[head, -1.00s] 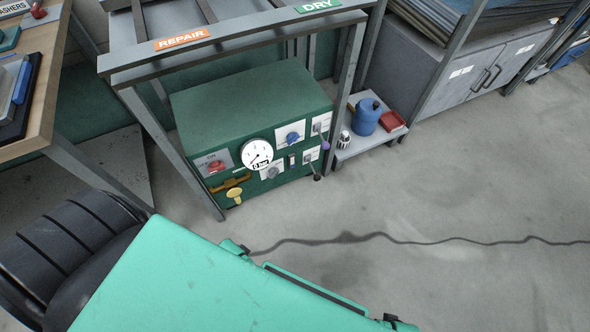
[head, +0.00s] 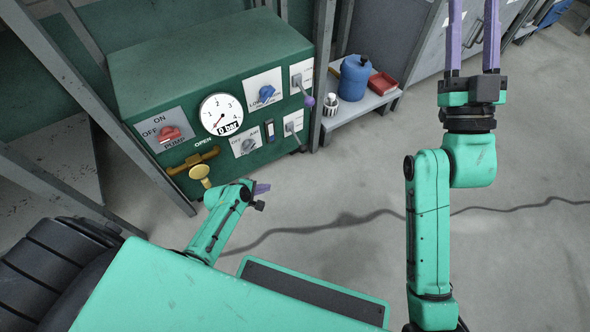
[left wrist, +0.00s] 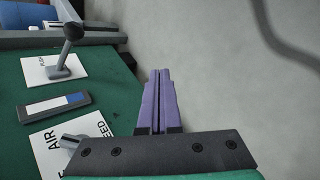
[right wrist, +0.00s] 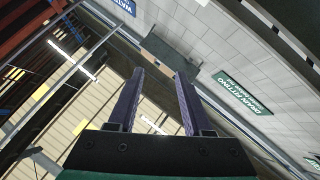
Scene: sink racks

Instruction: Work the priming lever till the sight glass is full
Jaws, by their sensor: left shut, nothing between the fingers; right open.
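The green pump unit (head: 200,80) fills the left middle of the head view. Its lower right lever (head: 293,127) has a dark knob; it also shows in the left wrist view, knob up (left wrist: 72,31). I cannot read which lever is the priming one. The sight glass (head: 270,131) is beside it; in the left wrist view (left wrist: 55,106) blue fills only its lower part, the rest looks pale. My left gripper (head: 263,188) is shut and empty, in front of and below the panel, apart from the lever. My right gripper (head: 473,20) is raised, open and empty, fingers upward.
The panel also bears a gauge (head: 221,114) near zero, a red pump switch (head: 169,133), a yellow valve handle (head: 200,172) and a purple-knobbed lever (head: 306,98). A low shelf (head: 345,116) with a blue jug (head: 355,78) stands right. A cable (head: 340,223) crosses the floor.

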